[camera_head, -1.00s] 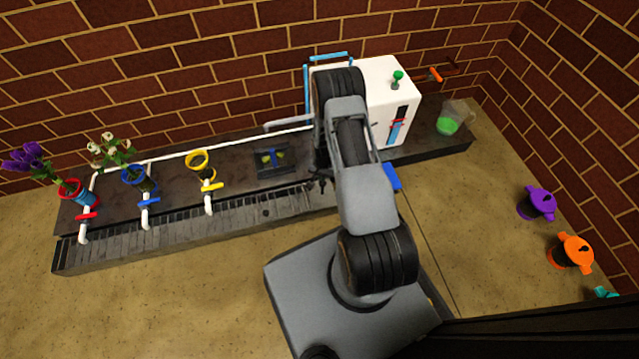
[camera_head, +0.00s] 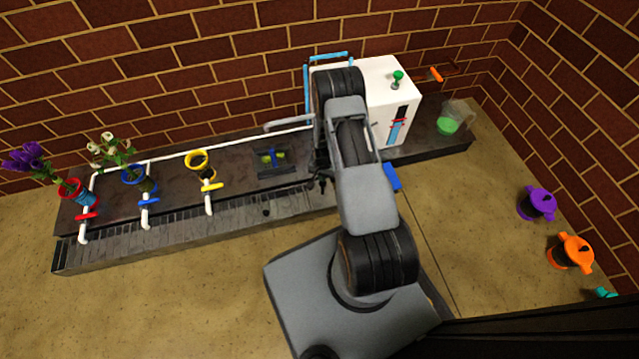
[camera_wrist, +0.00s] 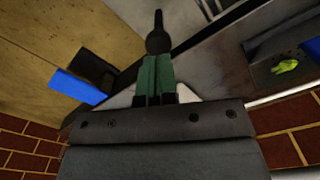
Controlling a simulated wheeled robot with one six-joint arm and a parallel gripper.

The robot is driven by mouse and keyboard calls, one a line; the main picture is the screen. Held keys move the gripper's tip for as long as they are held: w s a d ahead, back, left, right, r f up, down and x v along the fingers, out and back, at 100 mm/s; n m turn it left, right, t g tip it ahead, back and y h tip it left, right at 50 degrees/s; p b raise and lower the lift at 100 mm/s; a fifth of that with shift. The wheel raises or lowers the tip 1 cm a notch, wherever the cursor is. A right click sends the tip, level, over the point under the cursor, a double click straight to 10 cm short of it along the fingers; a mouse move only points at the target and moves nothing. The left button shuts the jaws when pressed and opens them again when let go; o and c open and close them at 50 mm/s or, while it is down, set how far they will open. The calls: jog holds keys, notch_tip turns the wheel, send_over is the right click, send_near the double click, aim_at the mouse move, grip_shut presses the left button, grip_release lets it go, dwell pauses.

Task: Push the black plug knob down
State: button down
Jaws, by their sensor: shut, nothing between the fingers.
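A black knob (camera_wrist: 157,40) with a thin black stem shows in the wrist view, directly beyond my fingertips. My gripper (camera_wrist: 156,62) has dark green fingers that are together, with nothing held between them. The fingertips overlap the knob's near edge in the picture; I cannot tell whether they touch it. In the head view my gripper (camera_head: 318,184) hangs over the counter, left of my forearm and in front of the white tank (camera_head: 390,80). A small dark spot (camera_head: 267,212) sits on the counter's front strip; I cannot tell whether it is the knob.
A dark tray (camera_head: 275,172) with yellow-green pieces lies left of my gripper. Further left are a yellow pot (camera_head: 197,160), valves and potted flowers. A blue block (camera_head: 391,177) is right of my forearm. A jug of green liquid (camera_head: 450,119) stands at the counter's right end.

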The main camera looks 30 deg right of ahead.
jog(key=shift+f, duration=0.15)
jog(key=shift+f+b, duration=2.2)
jog(key=shift+f, duration=0.3)
notch_tip(320, 180, up, 9)
jog(key=p, duration=0.7)
jog(key=shift+r, duration=0.15)
